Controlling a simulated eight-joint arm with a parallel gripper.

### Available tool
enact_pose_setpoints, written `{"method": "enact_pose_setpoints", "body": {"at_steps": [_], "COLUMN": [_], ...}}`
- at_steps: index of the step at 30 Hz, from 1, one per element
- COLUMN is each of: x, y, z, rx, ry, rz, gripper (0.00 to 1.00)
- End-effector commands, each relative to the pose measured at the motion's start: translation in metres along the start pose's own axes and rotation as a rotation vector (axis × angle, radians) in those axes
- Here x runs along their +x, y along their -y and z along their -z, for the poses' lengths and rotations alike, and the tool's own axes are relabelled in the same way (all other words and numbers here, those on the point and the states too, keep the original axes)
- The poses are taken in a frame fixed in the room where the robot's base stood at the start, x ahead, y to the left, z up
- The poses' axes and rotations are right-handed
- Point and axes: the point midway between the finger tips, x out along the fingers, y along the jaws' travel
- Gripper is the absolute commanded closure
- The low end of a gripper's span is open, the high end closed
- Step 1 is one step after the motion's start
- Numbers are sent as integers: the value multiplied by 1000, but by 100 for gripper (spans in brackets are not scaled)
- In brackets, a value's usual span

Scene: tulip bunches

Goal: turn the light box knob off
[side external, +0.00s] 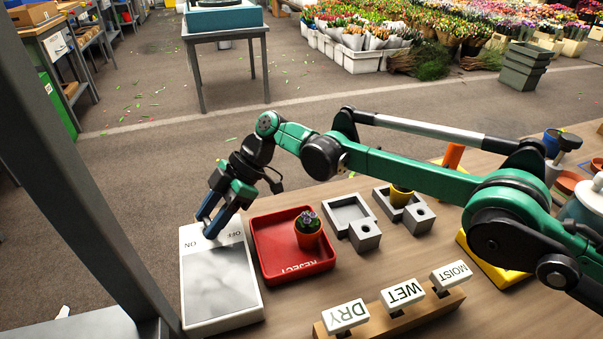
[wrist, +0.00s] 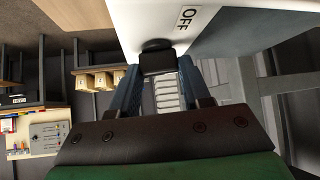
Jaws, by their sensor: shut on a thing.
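The light box (side external: 222,285) is a white slab with a grey marbled top, at the left end of the wooden table in the side view. Its far edge carries the labels OFF and ON. My gripper (side external: 208,226) reaches down to that edge, and its blue fingers hide the knob there. In the wrist view my gripper (wrist: 158,78) has a finger on each side of the black knob (wrist: 157,62) and is shut on it. The knob's pointing direction cannot be told.
A red REJECT tray (side external: 265,262) with a potted purple flower (side external: 308,230) stands close to the right of the box. Grey holders (side external: 347,212) and the DRY, WET and MOIST signs (side external: 403,293) stand farther right. A grey post (side external: 75,160) rises at the left.

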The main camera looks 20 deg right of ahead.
Motion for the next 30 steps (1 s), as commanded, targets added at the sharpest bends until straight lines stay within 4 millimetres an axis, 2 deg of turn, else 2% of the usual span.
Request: {"method": "enact_pose_setpoints", "body": {"at_steps": [8, 9, 11, 12, 22, 30], "x": [0, 0, 0, 0, -4, -38], "y": [2, 2, 2, 2, 1, 1], "z": [1, 1, 1, 1, 0, 0], "rx": [0, 0, 0, 0, 1, 2], "ry": [-1, -1, 0, 0, 1, 1], "rz": [11, 12, 11, 10, 6, 6], "gripper": [100, 47, 30, 26, 26, 26]}}
